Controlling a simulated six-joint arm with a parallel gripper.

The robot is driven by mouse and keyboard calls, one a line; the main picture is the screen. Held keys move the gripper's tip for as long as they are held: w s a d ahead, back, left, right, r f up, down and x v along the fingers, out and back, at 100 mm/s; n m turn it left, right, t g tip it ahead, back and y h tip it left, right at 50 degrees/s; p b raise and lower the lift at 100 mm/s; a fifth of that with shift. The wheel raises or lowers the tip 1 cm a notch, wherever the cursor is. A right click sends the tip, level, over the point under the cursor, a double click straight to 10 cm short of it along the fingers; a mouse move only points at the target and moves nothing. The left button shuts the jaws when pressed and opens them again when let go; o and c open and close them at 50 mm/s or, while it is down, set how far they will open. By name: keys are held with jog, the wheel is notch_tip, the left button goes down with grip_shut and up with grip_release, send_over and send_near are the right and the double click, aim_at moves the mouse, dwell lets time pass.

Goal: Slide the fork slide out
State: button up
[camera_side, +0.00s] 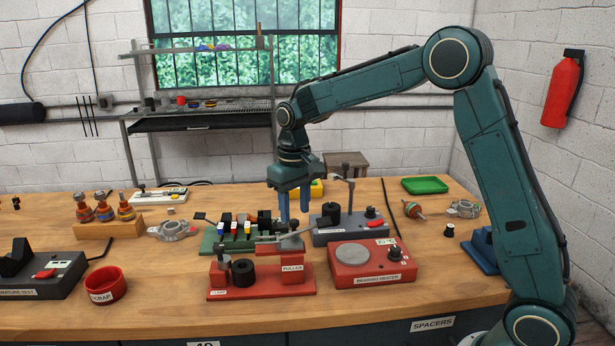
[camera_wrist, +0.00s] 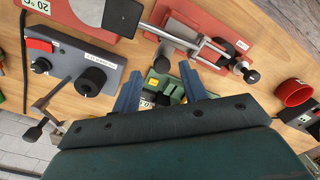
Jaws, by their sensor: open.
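The red puller (camera_side: 262,284) stands at the front of the bench in the side view; its red base also shows at the top of the wrist view (camera_wrist: 185,18). A grey flat bar (camera_side: 276,239) lies across its top, with a dark knob (camera_side: 291,224) at the right end. A black cylinder (camera_side: 243,272) stands on the puller base. My gripper (camera_side: 294,216) is open and empty, pointing down near the knob; its blue fingers also show in the wrist view (camera_wrist: 160,82).
A green rack (camera_side: 222,243) with coloured blocks stands behind the puller. The grey press (camera_side: 330,236) and red bearing heater (camera_side: 363,272) are close on the right. A red scrap bowl (camera_side: 105,286) and dark tester (camera_side: 45,275) stand left. Bench between bowl and puller is clear.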

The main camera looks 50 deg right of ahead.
aim_at(297, 221)
notch_tip(297, 221, up, 12)
dwell(0.5)
jog(key=shift+s, duration=0.1)
jog(key=s+a+r+t, duration=0.2)
jog(key=s+r+t, duration=0.1)
jog(key=s, duration=1.3)
jog(key=s+f+t, duration=0.1)
jog(key=s+f, duration=0.2)
jog(key=s, duration=0.3)
jog(key=s+f+n+t, duration=0.1)
jog(key=s+f, duration=0.2)
jog(key=s, duration=0.4)
jog(key=shift+a+f+t, duration=0.2)
jog(key=shift+f+t, duration=0.05)
jog(key=shift+t, duration=0.05)
jog(key=shift+o, duration=0.3)
jog(key=shift+r, duration=0.1)
